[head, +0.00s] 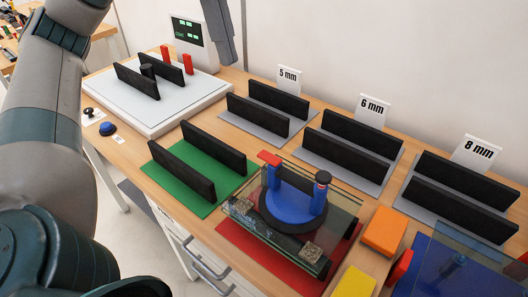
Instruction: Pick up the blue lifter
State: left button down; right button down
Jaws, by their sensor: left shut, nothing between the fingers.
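My left arm fills the left edge. What looks like my left gripper (228,58) hangs at the top, shut and empty, beside the display of the white scale. It is well apart from the lifter. Its upper part is cut off by the frame edge. My right gripper is not in view.
A green mat with dark rails (185,160) lies left of the lifter. Racks marked 5 mm (265,105), 6 mm (350,145) and 8 mm (455,195) stand along the wall. An orange block (385,231) and a yellow block (353,283) lie to the right.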

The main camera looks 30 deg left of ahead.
aim_at(292, 203)
jog(key=k, duration=2)
